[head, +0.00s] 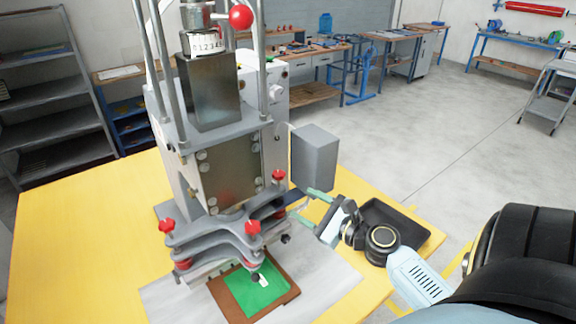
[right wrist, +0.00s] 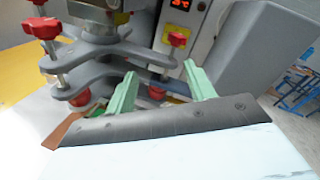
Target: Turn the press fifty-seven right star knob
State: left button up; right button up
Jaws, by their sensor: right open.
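The press (head: 232,165) stands on a yellow table, with red star knobs on its grey clamp plates. The rightmost upper knob (head: 279,176) sits on an upright screw; in the right wrist view a red knob (right wrist: 178,39) shows just beyond the fingers. A lower red knob (right wrist: 157,93) sits under the plate there, between the fingers in the picture. My right gripper (head: 301,204) is open, its green fingers pointing at the plates' right end; in its wrist view the fingers (right wrist: 161,70) are apart with nothing held. My left gripper is not in view.
Other red knobs stand at the front (head: 253,227) and left (head: 167,226) of the plates. A grey box (head: 315,158) is just behind my right gripper. A black tray (head: 410,228) lies beside my wrist. A green sheet on a brown board (head: 222,297) lies below.

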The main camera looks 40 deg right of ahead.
aim_at(276, 173)
jog(key=w+a+f+n+h+b, duration=0.1)
jog(key=a+n+b, duration=0.1)
jog(key=n, duration=0.7)
jog(key=w+a+f+n+h+b, duration=0.1)
jog(key=a+n+h+b, duration=0.15)
jog(key=n, duration=0.55)
jog(key=w+d+r+n+h+b, duration=0.1)
jog(key=w+d+n, duration=0.1)
jog(key=w+n, duration=0.1)
jog(key=w+d+r+n+h+b, duration=0.1)
jog(key=w+d+n, duration=0.1)
jog(key=w, duration=0.3)
jog(key=w+d+r+n+h+b, duration=0.1)
jog(key=w+d+n, duration=0.1)
jog(key=w+n, duration=0.1)
jog(key=shift+w+d+r+n+h, duration=0.1)
jog(key=shift+w+d+n+h, duration=0.1)
jog(key=shift+w+n+h, duration=0.3)
jog(key=c, duration=1)
jog(key=shift+o, duration=0.2)
jog(key=shift+y, duration=0.35)
